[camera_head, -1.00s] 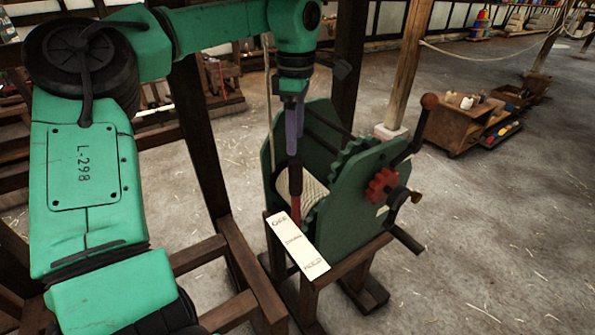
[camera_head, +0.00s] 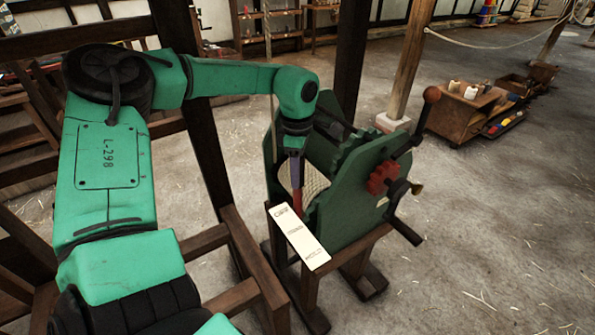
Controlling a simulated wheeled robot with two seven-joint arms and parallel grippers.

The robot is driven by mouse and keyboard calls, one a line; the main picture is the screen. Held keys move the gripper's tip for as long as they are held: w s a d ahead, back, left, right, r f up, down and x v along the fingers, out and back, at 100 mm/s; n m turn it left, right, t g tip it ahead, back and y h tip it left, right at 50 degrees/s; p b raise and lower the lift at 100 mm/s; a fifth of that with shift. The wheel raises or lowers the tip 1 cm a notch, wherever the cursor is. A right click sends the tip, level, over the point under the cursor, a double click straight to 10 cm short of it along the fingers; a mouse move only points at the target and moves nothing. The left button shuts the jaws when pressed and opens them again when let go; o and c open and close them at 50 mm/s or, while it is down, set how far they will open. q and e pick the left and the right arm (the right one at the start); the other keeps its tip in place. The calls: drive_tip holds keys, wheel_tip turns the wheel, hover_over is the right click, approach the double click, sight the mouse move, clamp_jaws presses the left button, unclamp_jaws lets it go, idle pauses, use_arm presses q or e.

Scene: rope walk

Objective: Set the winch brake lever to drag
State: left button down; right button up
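The winch (camera_head: 345,215) has green side plates and stands on a dark wooden frame. Its brake lever (camera_head: 298,200) has a red grip and stands near the far end of a pale label plate (camera_head: 301,240). The plate bears three words; the far one looks like OFF, and the others are too small to read surely. My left gripper (camera_head: 295,178) points down from above, its purple-grey fingers overlapping the top of the lever. Whether they are closed on it cannot be told. The lever's foot is partly hidden behind the plate. My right gripper is out of view.
A crank with a brown knob (camera_head: 432,94) and a red gear (camera_head: 382,178) are on the winch's right side. Dark posts and a pale post (camera_head: 402,75) rise behind. A wooden cart (camera_head: 462,112) stands at the back right.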

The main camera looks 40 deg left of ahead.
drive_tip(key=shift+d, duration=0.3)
use_arm(q)
drive_tip(key=shift+w+r, duration=0.1)
drive_tip(key=shift+r, duration=0.05)
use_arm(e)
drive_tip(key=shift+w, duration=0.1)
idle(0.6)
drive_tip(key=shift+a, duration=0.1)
